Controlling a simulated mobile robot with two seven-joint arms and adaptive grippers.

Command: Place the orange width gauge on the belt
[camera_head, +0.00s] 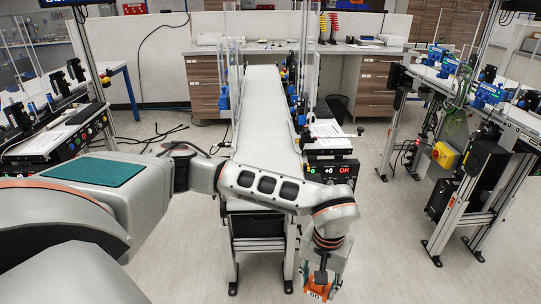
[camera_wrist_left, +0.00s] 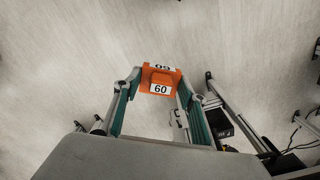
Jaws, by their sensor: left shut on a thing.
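The orange width gauge (camera_wrist_left: 161,78), marked 60, is between the fingers of my left gripper (camera_wrist_left: 155,85), which is shut on it, in the left wrist view. In the head view the gauge (camera_head: 318,281) shows at the bottom right of centre, below my left gripper (camera_head: 320,275). It is held over the floor, to the right of the belt's near end. The white belt (camera_head: 264,125) runs away from me in the middle of the head view. My left arm crosses in front of its near end. My right gripper is not in view.
Clear guard panels (camera_head: 306,50) stand along the belt's sides. Another conveyor station with a yellow switch box (camera_head: 445,155) stands at the right. Open floor lies between them.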

